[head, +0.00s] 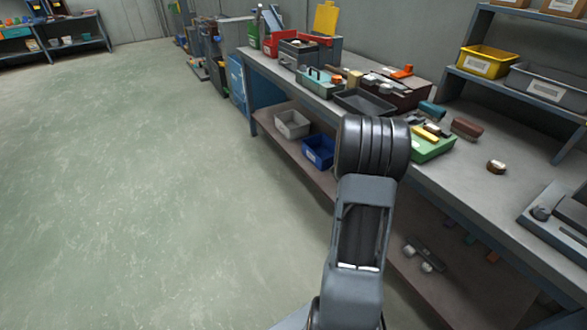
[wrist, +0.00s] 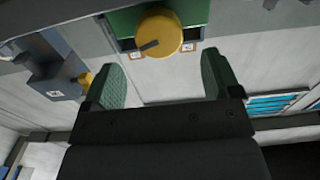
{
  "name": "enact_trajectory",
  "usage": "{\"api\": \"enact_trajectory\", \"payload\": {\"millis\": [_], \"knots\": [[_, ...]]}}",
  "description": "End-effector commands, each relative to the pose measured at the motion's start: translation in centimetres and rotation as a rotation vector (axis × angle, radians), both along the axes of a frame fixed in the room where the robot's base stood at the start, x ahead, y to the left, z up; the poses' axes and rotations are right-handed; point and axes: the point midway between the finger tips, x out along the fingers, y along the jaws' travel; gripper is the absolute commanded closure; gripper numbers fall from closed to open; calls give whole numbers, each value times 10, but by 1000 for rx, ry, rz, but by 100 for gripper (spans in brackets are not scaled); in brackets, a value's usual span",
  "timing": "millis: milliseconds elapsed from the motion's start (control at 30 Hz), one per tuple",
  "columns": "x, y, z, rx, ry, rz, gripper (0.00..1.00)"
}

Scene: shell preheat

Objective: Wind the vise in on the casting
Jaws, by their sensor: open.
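My gripper (wrist: 162,62) shows in the wrist view with its two green-padded fingers wide apart and nothing between them. Beyond the fingertips is a round yellow knob (wrist: 160,33) with a dark pointer on a green panel; it looks apart from the fingers. In the head view my arm stands in the middle and the gripper itself is not visible. A grey metal device (head: 562,222), possibly the vise, is cut off at the right edge on the bench. I cannot make out a casting in it, nor a vise or casting in the wrist view.
The long grey workbench (head: 480,205) runs along the right, with a green tray (head: 432,150), a small brown block (head: 496,167) and several tools on it. A yellow bin (head: 487,62) sits on the shelf above. A blue bin (head: 318,150) is below. The floor at left is clear.

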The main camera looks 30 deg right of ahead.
Motion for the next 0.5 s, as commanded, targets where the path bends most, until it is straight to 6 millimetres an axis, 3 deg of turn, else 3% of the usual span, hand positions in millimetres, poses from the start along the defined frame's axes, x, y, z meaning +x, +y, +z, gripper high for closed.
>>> {"api": "enact_trajectory", "payload": {"millis": [367,500], "knots": [[1,82,1,0,-1,5,17],[27,94,-6,63,-39,139,17]]}}
